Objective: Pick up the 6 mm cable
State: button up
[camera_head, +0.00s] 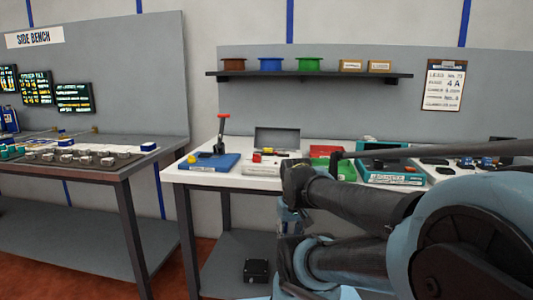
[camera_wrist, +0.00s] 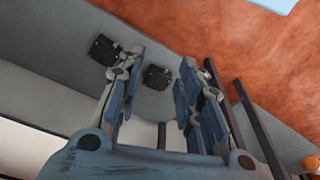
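I cannot make out a 6 mm cable in either view. My gripper (camera_wrist: 158,68) is open in the wrist view, with its two blue-grey fingers apart and nothing held between them. It points down toward the grey lower shelf under the white workbench. In the head view my arm covers the right front of the bench, and the gripper's fingers cannot be made out clearly there. Small parts on the bench behind the arm are partly hidden.
The white workbench (camera_head: 228,179) carries a blue base with a red-handled lever (camera_head: 221,150), a grey open-lidded box (camera_head: 277,138) and green and teal trays. Brown, blue and green spools (camera_head: 270,64) stand on a wall shelf. Black boxes (camera_head: 256,271) lie on the lower shelf. A side bench (camera_head: 75,168) stands left.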

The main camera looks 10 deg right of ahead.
jog(key=shift+w, duration=0.25)
jog(key=shift+o, duration=1)
jog(key=o, duration=0.3)
notch_tip(320, 180, up, 2)
jog(key=shift+s+r, duration=0.1)
notch_tip(320, 180, up, 35)
jog(key=m+g, duration=0.2)
jog(key=m, duration=0.2)
send_over(270, 151)
jog(key=w, duration=0.2)
jog(key=f, duration=1.6)
jog(key=shift+s+a+f, duration=0.1)
jog(key=shift+s+a, duration=0.2)
jog(key=shift+s, duration=0.05)
